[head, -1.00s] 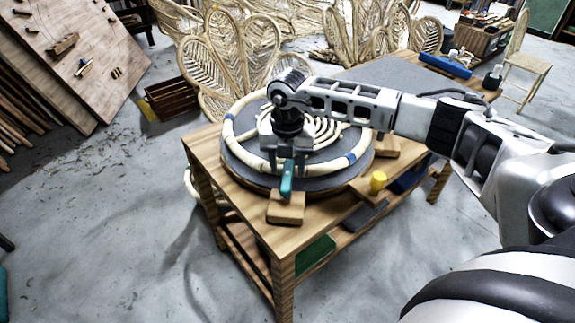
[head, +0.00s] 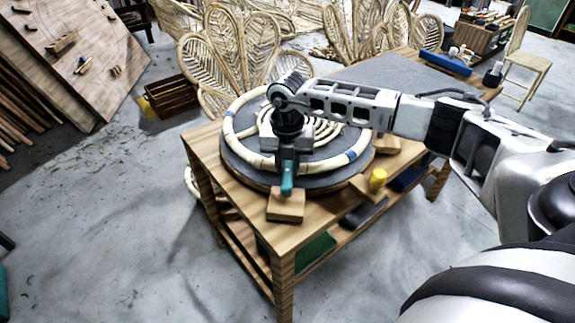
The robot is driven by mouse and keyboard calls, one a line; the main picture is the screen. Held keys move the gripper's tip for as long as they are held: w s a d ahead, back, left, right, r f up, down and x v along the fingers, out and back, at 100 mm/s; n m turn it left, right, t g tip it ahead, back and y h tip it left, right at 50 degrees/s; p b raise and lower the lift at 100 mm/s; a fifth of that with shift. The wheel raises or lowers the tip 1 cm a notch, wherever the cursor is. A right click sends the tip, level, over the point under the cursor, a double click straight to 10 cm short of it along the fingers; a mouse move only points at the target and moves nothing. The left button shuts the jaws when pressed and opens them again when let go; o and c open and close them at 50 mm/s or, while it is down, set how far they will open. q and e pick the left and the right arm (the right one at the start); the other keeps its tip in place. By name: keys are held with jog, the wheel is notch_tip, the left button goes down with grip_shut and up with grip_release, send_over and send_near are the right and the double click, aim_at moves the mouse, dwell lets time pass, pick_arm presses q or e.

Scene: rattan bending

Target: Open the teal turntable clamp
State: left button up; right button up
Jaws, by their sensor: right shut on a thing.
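The teal clamp (head: 287,186) stands on a wooden block (head: 286,206) at the near edge of the round grey turntable (head: 240,158). My right gripper (head: 286,173) comes down over it from above and is shut on the upper part of the teal clamp. The fingers hide the clamp's top. A pale rattan ring (head: 230,135) with blue bands lies on the turntable, with smaller rattan coils inside it. My left gripper is not in view.
The turntable stands on a wooden table (head: 245,231) with a lower shelf. A yellow piece (head: 377,180) on a wooden block sits at the table's right. Woven rattan panels (head: 240,55) stand behind. A wooden crate (head: 172,98) is on the floor at left.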

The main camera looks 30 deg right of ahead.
jog(key=n+b, duration=0.1)
jog(key=n, duration=0.2)
jog(key=shift+n+b, duration=0.35)
jog(key=shift+n, duration=0.05)
jog(key=n+b, duration=0.1)
jog(key=n, duration=0.1)
jog(key=shift+n, duration=0.4)
jog(key=n+b, duration=0.2)
jog(key=n, duration=0.2)
jog(key=shift+w, duration=0.1)
jog(key=n+b, duration=0.1)
jog(key=n, duration=0.3)
jog(key=shift+n+b, duration=0.3)
jog(key=shift+b, duration=0.1)
jog(key=shift+n+b, duration=0.3)
jog(key=shift+n, duration=0.5)
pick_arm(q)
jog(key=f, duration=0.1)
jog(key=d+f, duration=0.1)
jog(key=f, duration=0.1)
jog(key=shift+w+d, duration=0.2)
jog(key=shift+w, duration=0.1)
pick_arm(e)
jog(key=shift+r+n, duration=0.1)
jog(key=shift+n, duration=0.2)
jog(key=o, duration=1)
